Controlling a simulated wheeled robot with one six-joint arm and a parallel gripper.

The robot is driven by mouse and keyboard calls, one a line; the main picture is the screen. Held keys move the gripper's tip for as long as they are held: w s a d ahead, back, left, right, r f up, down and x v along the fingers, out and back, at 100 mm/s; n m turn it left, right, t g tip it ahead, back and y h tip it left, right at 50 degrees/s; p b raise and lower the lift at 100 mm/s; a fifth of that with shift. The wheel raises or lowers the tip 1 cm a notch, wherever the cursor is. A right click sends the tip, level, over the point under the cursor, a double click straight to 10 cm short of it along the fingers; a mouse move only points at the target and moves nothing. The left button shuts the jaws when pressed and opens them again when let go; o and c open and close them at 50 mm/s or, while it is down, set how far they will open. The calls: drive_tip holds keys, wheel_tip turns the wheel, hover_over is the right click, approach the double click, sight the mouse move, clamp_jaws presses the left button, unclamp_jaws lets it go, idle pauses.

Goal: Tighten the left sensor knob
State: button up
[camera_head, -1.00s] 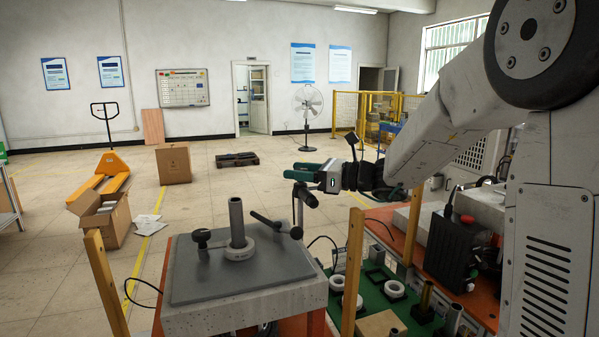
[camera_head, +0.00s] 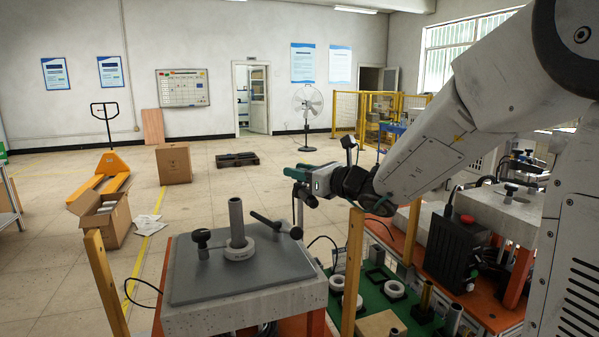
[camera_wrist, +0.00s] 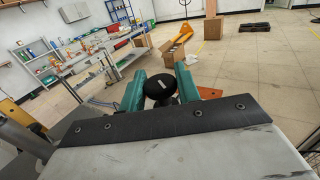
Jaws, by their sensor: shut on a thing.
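A black round knob (camera_wrist: 160,88) with a small pale mark on top sits between the green fingers of my gripper (camera_wrist: 161,80) in the wrist view. My gripper is shut on it, with one finger on each side. In the head view my gripper (camera_head: 301,181) is at the right back corner of the heater block (camera_head: 195,276), above its top. The held knob is mostly hidden there by the fingers. A thin upright rod (camera_head: 299,214) shows just below the gripper. Another black knob (camera_head: 201,237) stands at the left on the grey plate.
A wooden post (camera_head: 353,270) and a green tray with rings (camera_head: 394,289) are at the right. Open floor lies behind.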

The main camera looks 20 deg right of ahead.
idle(0.3)
drive_tip(key=o, duration=0.9)
drive_tip(key=v, duration=0.7)
drive_tip(key=shift+s+d, duration=0.15)
drive_tip(key=shift+s, duration=0.25)
